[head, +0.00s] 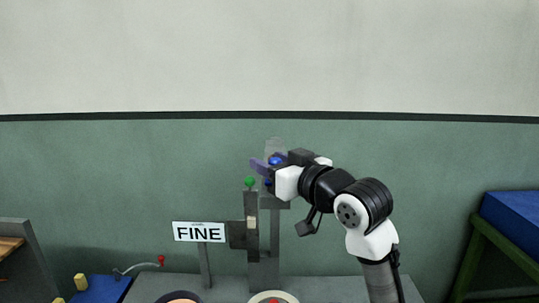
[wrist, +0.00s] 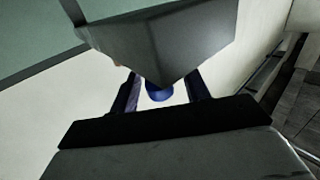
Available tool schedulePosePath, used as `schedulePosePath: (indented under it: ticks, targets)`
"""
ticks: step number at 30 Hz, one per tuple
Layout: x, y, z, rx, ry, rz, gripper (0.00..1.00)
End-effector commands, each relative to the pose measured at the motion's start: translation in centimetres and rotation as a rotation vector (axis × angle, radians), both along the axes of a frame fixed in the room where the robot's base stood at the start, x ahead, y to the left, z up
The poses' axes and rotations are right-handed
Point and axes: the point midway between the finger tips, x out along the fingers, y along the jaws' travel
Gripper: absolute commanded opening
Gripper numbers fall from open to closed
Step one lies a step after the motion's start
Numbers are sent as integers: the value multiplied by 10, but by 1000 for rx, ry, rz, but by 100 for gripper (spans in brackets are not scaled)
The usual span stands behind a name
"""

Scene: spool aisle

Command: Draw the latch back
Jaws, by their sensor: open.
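My gripper (head: 262,166) is open at the upper part of the grey upright fixture (head: 252,232), its dark bluish fingers pointing left. It also shows in the wrist view (wrist: 163,92), with a blue rounded knob (wrist: 158,94) between the fingers and no clear contact. A dark grey block (wrist: 170,45) hides part of the knob. In the head view a blue knob (head: 267,183) shows just below the fingers. I cannot tell for certain which part is the latch. A green ball (head: 249,182) tops the post just left of my gripper.
A white FINE sign (head: 199,232) stands left of the fixture. A red-tipped lever (head: 161,260) is lower left, by a blue surface (head: 103,290) with yellow blocks. A green-framed stand with a blue top (head: 512,215) is at right.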

Motion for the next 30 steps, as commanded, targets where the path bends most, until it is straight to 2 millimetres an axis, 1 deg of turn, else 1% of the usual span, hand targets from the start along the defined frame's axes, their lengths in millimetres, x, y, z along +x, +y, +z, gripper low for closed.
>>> schedulePosePath:
  ticks: [1,5,12,13,23,24,30]
  targets:
    - [4,3,1,-1,2,1,47]
    - [8,6,0,0,0,-1,47]
    - [9,7,-1,-1,-1,-1,47]
    - [9,7,-1,-1,-1,-1,45]
    - [8,7,0,-1,-1,-1,2]
    - [8,7,0,-1,-1,-1,0]
    - [7,7,-1,-2,-1,0,0]
